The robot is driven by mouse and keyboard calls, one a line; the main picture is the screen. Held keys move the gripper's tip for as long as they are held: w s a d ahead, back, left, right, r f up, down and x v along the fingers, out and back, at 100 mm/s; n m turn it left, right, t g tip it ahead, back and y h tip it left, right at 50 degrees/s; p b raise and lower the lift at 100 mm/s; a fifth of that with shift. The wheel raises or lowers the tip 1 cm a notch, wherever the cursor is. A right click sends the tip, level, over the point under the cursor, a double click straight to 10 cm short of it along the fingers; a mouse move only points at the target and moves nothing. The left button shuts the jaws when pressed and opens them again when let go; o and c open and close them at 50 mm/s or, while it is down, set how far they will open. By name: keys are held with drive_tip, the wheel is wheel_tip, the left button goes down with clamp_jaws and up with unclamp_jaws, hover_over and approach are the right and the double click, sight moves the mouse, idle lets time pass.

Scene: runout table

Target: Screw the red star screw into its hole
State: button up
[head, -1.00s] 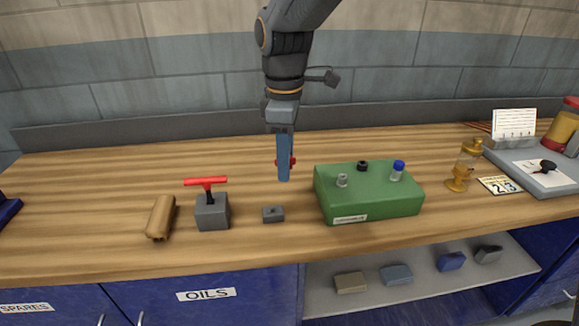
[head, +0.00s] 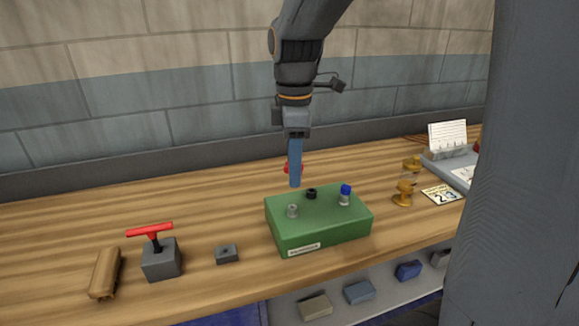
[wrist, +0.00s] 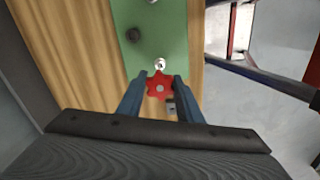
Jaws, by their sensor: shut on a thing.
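The red star screw (wrist: 160,86) is held between the two blue fingers of my gripper (wrist: 157,81). In the head view its red edge shows behind the blue finger (head: 295,180), and its shank is hidden. My gripper hangs near the back left part of the green box (head: 335,229), apparently above it. The box top carries a silver fitting (head: 292,211), a black ring-like fitting (head: 311,193) and a blue-capped fitting (head: 345,194). I cannot tell which of these has the screw's hole. The green box also shows in the wrist view (wrist: 170,45).
A brass oiler (head: 404,193) stands to the right. A dark grey column covers the right edge. The wooden table behind is clear.

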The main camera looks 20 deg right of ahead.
drive_tip(key=shift+a+p, duration=0.15)
drive_tip(key=shift+p, duration=0.35)
drive_tip(key=shift+f+b, duration=1.1)
drive_tip(key=shift+f, duration=1.45)
drive_tip(key=shift+p, duration=1.05)
drive_tip(key=shift+f+b, duration=0.45)
drive_tip(key=shift+f, duration=1.1)
